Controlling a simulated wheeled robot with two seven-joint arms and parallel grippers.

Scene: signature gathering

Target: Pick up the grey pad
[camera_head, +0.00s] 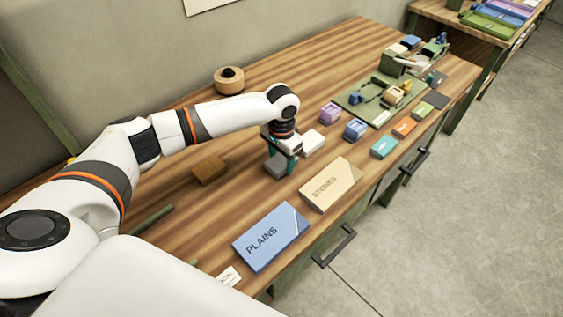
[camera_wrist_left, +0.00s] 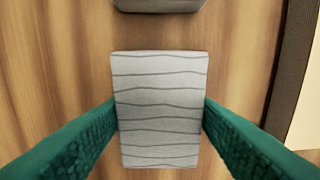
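The grey pad (camera_wrist_left: 160,115) has thin wavy dark lines across its pale top and lies between the two green fingers of my left gripper (camera_wrist_left: 160,108) in the left wrist view. The fingers meet its left and right sides with no visible gap. In the head view the grey pad (camera_head: 277,166) shows below the left gripper (camera_head: 281,152), over the wooden table near its front edge. I cannot tell whether it rests on the wood or is slightly raised. My right gripper is not in view.
A brown block (camera_head: 209,169) lies left. The tan STONES box (camera_head: 330,185) and blue PLAINS box (camera_head: 270,236) lie in front. A round wooden roll (camera_head: 229,80) stands behind. Small coloured blocks and a green tray (camera_head: 352,101) are farther right.

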